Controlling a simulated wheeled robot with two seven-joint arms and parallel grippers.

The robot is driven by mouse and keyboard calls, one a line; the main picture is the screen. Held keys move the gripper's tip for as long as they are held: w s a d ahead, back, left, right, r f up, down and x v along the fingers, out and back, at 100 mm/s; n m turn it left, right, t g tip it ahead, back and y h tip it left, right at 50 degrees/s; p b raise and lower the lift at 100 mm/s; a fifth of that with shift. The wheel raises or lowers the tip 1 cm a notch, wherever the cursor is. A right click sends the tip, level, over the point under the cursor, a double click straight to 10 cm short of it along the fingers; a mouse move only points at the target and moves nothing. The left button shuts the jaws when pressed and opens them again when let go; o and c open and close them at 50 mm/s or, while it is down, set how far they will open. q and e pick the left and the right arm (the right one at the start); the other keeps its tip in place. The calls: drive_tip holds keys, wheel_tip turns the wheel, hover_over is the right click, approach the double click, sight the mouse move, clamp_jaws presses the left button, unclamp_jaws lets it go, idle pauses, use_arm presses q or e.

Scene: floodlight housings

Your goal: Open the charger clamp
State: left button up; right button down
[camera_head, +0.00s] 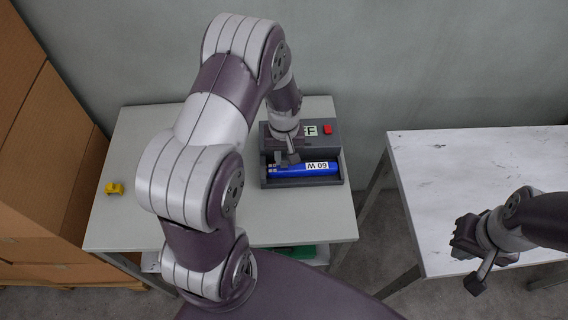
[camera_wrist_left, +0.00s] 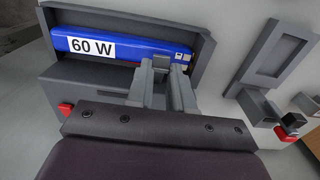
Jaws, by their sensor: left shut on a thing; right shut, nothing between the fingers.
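The charger (camera_head: 338,156) is a dark grey box on the left table, with a blue battery (camera_head: 318,168) labelled 60 W lying in its bay. The battery also shows in the left wrist view (camera_wrist_left: 120,50). My left gripper (camera_head: 280,158) reaches down to the left part of the bay. In the left wrist view its fingers (camera_wrist_left: 166,88) are shut on a small grey piece at the battery's end, which looks like the clamp (camera_wrist_left: 161,62). The fingers hide much of it. My right gripper (camera_head: 463,240) is shut and empty above the right table.
A red button (camera_head: 328,129) sits on the charger's back panel. A small yellow object (camera_head: 114,188) lies at the left of the grey table (camera_head: 140,150). Cardboard boxes (camera_head: 45,160) stand on the left. The white right table (camera_head: 480,160) is mostly clear, and a gap separates the tables.

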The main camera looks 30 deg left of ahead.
use_arm(q)
drive_tip(key=shift+w+a+r, duration=0.15)
drive_tip(key=shift+w+r, duration=0.05)
drive_tip(key=shift+r, duration=0.15)
drive_tip(key=shift+w+a+r+p, duration=0.1)
drive_tip(key=shift+w+p, duration=0.1)
drive_tip(key=shift+p, duration=0.15)
drive_tip(key=shift+w, duration=0.1)
drive_tip(key=shift+w+a+r, duration=0.25)
drive_tip(key=shift+w+a, duration=0.05)
drive_tip(key=shift+w, duration=0.1)
